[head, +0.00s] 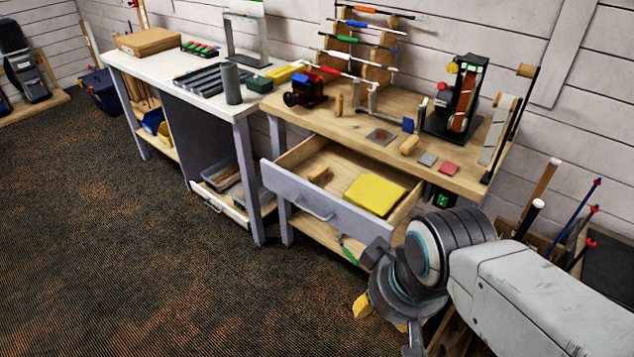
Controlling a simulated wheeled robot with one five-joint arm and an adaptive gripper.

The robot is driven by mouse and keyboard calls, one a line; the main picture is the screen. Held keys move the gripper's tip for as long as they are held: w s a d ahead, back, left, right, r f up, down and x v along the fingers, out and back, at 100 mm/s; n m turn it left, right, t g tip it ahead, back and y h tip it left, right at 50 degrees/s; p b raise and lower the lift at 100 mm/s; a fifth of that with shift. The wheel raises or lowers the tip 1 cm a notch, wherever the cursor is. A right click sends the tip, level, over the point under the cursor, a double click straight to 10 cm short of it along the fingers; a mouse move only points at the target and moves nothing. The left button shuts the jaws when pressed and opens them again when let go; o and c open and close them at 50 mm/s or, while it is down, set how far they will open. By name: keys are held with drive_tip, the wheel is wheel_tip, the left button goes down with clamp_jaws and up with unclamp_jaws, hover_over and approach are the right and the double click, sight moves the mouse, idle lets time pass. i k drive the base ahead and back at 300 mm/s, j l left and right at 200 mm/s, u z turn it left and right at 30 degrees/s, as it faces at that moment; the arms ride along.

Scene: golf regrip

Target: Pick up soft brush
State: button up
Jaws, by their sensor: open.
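A small brown, brush-like piece (320,174) lies in the back left of the open drawer (326,213); it may be the soft brush, but it is too small to be sure. A yellow cloth or pad (375,194) lies to its right in the same drawer. My gripper (381,317) is open, with yellow fingertips, low in front of the drawer's right end. It points down and is apart from the brown piece. Nothing shows between its fingers, though my wrist partly hides them.
The wooden bench (352,122) above the drawer holds a red vise (309,88), a black belt machine (460,100) and a rack of clubs (364,50). A white bench (160,72) stands left. Shafts stand at right. The carpet at left is clear.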

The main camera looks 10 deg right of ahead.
sight(320, 172)
drive_tip(key=i+j+u, duration=0.35)
drive_tip(key=i, duration=0.35)
drive_tip(key=i+u, duration=0.4)
drive_tip(key=i, duration=0.35)
drive_tip(key=i+l+u, duration=0.15)
drive_tip(key=i+u, duration=0.2)
drive_tip(key=i, duration=0.4)
